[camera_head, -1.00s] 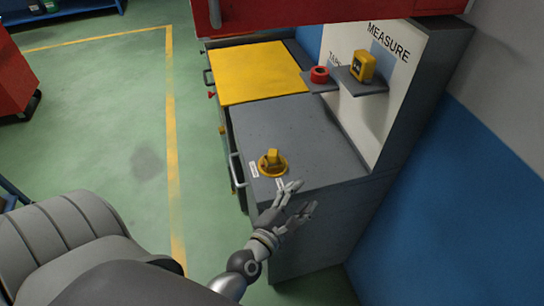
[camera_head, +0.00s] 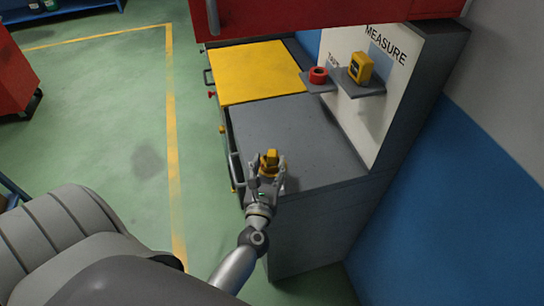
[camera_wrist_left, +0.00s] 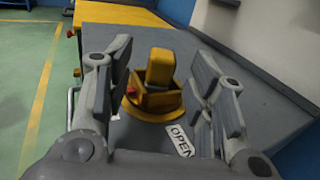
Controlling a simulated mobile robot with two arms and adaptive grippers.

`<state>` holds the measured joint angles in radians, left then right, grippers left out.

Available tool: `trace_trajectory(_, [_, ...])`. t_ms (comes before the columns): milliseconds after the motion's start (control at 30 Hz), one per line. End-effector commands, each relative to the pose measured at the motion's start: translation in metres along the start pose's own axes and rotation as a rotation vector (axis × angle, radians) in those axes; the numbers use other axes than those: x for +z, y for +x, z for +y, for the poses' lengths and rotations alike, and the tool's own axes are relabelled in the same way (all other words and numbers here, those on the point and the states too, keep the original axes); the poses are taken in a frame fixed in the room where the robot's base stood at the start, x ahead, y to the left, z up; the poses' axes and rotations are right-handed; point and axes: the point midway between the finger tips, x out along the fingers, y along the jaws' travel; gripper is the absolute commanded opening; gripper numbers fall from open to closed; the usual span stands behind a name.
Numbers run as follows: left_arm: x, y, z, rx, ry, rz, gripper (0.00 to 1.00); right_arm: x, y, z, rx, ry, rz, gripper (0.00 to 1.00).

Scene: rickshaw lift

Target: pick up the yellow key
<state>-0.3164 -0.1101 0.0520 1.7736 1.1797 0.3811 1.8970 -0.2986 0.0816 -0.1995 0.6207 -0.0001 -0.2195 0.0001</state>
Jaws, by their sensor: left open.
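The yellow key (camera_head: 271,157) stands upright on the near end of the grey cabinet top, on a round yellow base. In the left wrist view the key (camera_wrist_left: 160,68) shows as an upright block above its yellow base (camera_wrist_left: 155,104), between my fingers. My left gripper (camera_head: 268,165) is open with its fingers on either side of the key; in the left wrist view the gripper (camera_wrist_left: 158,85) shows gaps between both fingers and the key. Its fingers partly hide the base in the head view. My right gripper is not in view.
The grey cabinet top (camera_head: 300,130) is otherwise clear, with a yellow panel (camera_head: 260,72) behind it. A red tape roll (camera_head: 318,75) and a yellow tape measure (camera_head: 361,67) sit on small shelves. An OPEN label (camera_wrist_left: 181,140) lies beside the base. A red cabinet overhangs above.

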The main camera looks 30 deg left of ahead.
Motion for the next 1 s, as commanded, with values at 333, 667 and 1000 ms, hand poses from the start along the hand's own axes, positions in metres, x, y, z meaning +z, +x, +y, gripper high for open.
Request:
trace_trajectory(333, [0.000, 0.044, -0.002, 0.000, 0.002, -0.002, 0.50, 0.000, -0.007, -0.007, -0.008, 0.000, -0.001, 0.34])
trace_trajectory(667, [-0.001, 0.048, -0.002, -0.001, 0.002, -0.001, 0.49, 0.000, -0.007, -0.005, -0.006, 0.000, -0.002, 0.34])
trace_trajectory(1000, [-0.001, 0.048, -0.003, -0.001, 0.002, -0.001, 0.05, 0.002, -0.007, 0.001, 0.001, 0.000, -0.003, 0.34])
